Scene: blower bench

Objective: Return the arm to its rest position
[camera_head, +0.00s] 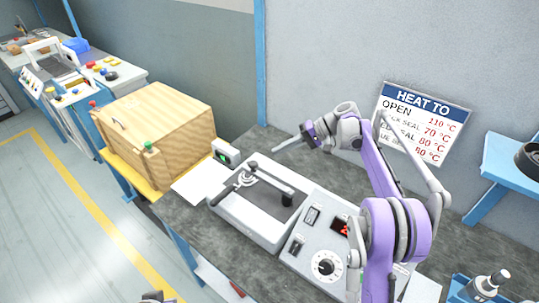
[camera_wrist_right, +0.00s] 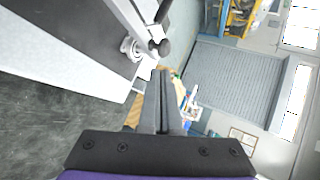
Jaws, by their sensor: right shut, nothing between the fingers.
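My right arm, purple and grey, reaches up over the bench from the lower right in the head view. Its right gripper (camera_head: 279,149) points left above the back of the bench, shut and empty, apart from everything around it. In the right wrist view the two fingers (camera_wrist_right: 161,90) lie together. A small grey part at the bottom edge of the head view looks like the tip of my left gripper (camera_head: 156,297); most of it is cut off, and its jaws cannot be made out.
A white machine (camera_head: 237,219) with a black lever stands on the dark bench (camera_head: 187,225), beside a control box (camera_head: 312,272) with a dial. A wooden box (camera_head: 157,112) is at left. A sign (camera_head: 424,119) and blue shelf (camera_head: 511,160) are on the right. Air around the gripper looks clear.

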